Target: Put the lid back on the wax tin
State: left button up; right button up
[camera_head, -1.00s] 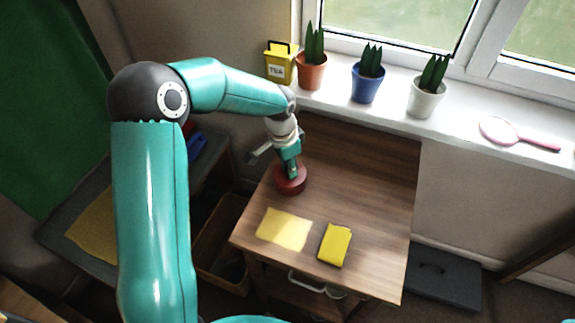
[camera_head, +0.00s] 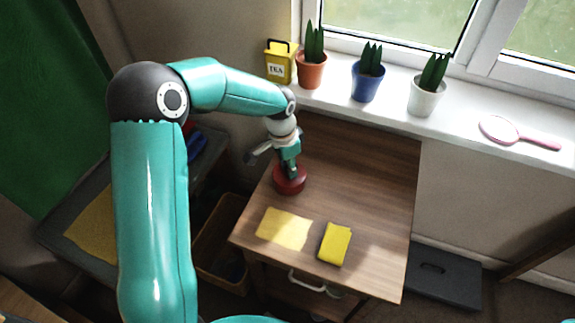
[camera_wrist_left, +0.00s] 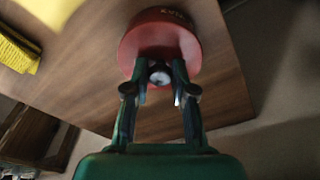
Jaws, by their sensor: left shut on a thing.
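The red round wax tin (camera_head: 290,186) stands upright on the wooden cabinet top, near its left edge. In the left wrist view, pale lettering shows on the tin's side (camera_wrist_left: 172,16). My right gripper is out of view.
A yellow sponge or cloth (camera_head: 334,244) and a pale yellow sheet or sunlit patch (camera_head: 284,228) lie in front of the tin. Potted plants, a yellow tea tin (camera_head: 280,64) and a pink hand mirror (camera_head: 518,134) are on the windowsill (camera_head: 462,118). The cabinet top's right side is clear.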

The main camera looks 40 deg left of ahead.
pick_arm(q)
jog(key=o, duration=1)
jog(key=shift+c, duration=0.2)
jog(key=shift+o, duration=0.3)
jog(key=o, duration=0.4)
jog(key=shift+r, duration=0.1)
jog(key=shift+r+p, duration=2.6)
jog(key=shift+r, duration=0.85)
grip_shut()
